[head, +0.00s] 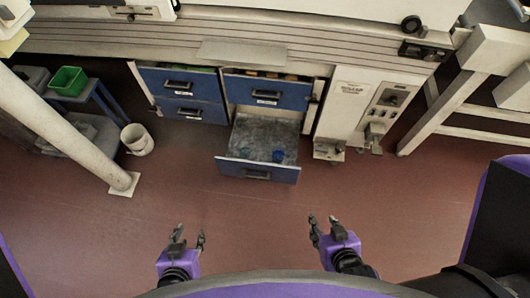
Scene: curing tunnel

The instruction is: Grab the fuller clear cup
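A lower drawer (262,133) of the blue cabinet is pulled open. Near its front stands a small blue-looking object (278,156), perhaps a cup with blue contents. A fainter, smaller bluish shape (245,152) lies to its left, perhaps another clear cup. Both are too small to tell how full they are. My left gripper (190,236) is open and empty above the floor, in front of the cabinet. My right gripper (323,222) is also open and empty, to the right. Both are well apart from the drawer.
Closed blue drawers (181,87) are left of the open one. A white bucket (137,139) and a pale post (65,125) stand at left. A white machine panel (350,105) and white frame (448,105) are at right. The red floor (250,210) before the drawer is clear.

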